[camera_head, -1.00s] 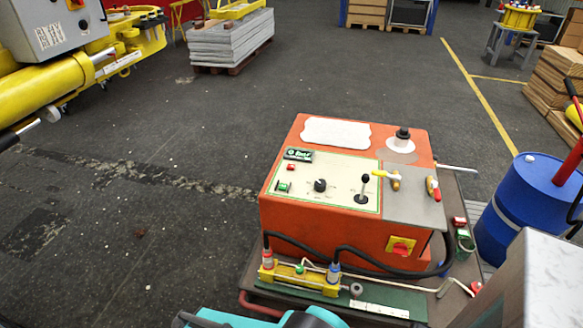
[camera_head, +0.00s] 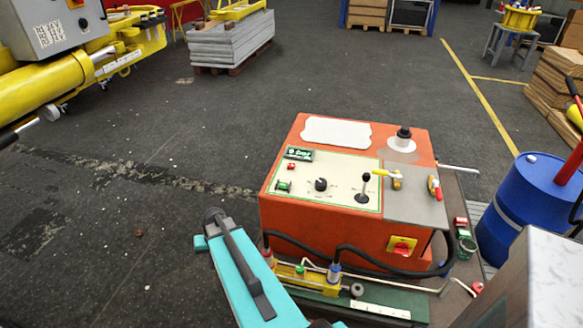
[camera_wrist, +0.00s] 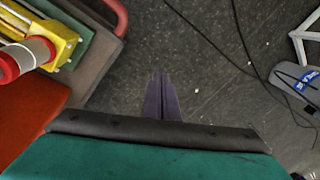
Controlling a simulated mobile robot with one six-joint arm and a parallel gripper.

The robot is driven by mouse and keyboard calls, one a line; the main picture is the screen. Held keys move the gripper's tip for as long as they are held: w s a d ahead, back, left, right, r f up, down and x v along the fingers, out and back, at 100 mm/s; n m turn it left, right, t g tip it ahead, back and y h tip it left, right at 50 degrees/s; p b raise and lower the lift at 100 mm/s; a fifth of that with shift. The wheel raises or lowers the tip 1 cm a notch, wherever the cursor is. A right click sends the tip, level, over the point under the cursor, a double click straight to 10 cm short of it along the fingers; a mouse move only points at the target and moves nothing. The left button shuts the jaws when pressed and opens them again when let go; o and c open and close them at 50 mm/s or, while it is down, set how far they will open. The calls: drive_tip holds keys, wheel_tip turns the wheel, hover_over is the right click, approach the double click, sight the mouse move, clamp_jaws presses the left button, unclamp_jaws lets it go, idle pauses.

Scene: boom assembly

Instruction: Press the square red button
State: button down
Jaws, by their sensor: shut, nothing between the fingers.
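The small square red button (camera_head: 291,166) is on the cream panel of the orange machine (camera_head: 330,226), above a green button (camera_head: 283,187), in the head view. My gripper (camera_wrist: 159,76) shows in the wrist view with its dark fingers together and nothing between them. It is over the dark floor beside the machine's trolley, apart from the machine. The button is not in the wrist view. In the head view my teal arm stands left of the machine's front; I cannot make out the fingers there.
The panel also has a black knob (camera_head: 320,184) and a black lever (camera_head: 363,188). Black hoses and a yellow cylinder (camera_head: 309,281) lie before the machine; the cylinder also shows in the wrist view (camera_wrist: 57,40). A blue drum (camera_head: 520,212) stands right.

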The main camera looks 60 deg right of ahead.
drive_tip(key=d+r+m+t+h, duration=0.1)
drive_tip(key=d+r+m, duration=0.1)
drive_tip(key=d+r, duration=0.5)
drive_tip(key=s+d+r+m+t+h, duration=0.1)
drive_tip(key=d+r, duration=0.7)
drive_tip(key=d, duration=0.8)
drive_tip(key=d+r+m+t+h+b, duration=0.1)
drive_tip(key=d+r+m+t+h, duration=0.1)
drive_tip(key=d+r, duration=0.6)
drive_tip(key=shift+s+d+m+t+h, duration=0.2)
drive_tip(key=shift+d+m, duration=0.15)
drive_tip(key=shift+d, duration=0.65)
drive_tip(key=shift+s+d+m+t+h, duration=0.1)
drive_tip(key=shift+d+m+t, duration=0.2)
drive_tip(key=shift+d, duration=0.65)
wheel_tip(320, 180, up, 9)
drive_tip(key=m+h, duration=0.2)
hover_over(292, 167)
drive_tip(key=shift+s+d+f+t, duration=0.1)
drive_tip(key=shift+d+f+t, duration=0.1)
drive_tip(key=shift+t, duration=0.1)
drive_tip(key=shift+a+f+b, duration=0.1)
drive_tip(key=shift+f+b, duration=0.1)
drive_tip(key=shift+b, duration=0.1)
drive_tip(key=shift+f+b, duration=2.4)
drive_tip(key=shift+f, duration=1.85)
drive_tip(key=shift+f, duration=0.1)
drive_tip(key=shift+f, duration=0.3)
